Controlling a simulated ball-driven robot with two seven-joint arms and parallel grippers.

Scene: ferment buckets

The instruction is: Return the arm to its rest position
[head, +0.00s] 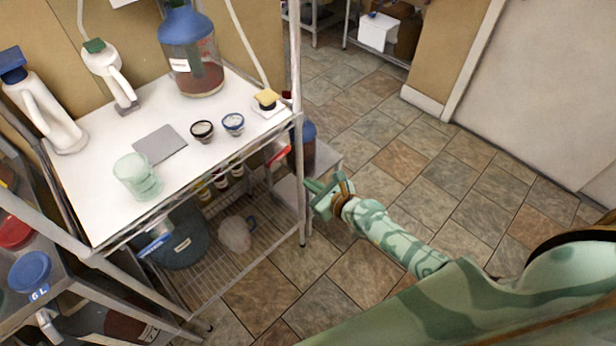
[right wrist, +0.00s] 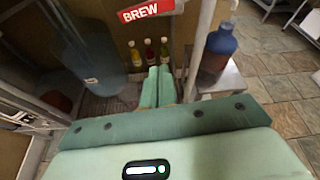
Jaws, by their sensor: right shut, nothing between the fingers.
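My right arm comes in from the lower right of the head view, green with darker markings. Its gripper (head: 322,190) is held over the tiled floor, just right of the shelf rack's front right post. In the right wrist view its two green fingers (right wrist: 157,88) lie together with nothing between them, pointing toward the lower shelf. My left gripper does not show in either view.
The rack's white top (head: 100,165) holds a green tumbler (head: 137,177), a grey square (head: 159,144), two small cups and a big blue-topped jug (head: 190,50). A blue-capped bottle (right wrist: 217,50) stands beside the post. Open tiled floor (head: 440,200) lies to the right.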

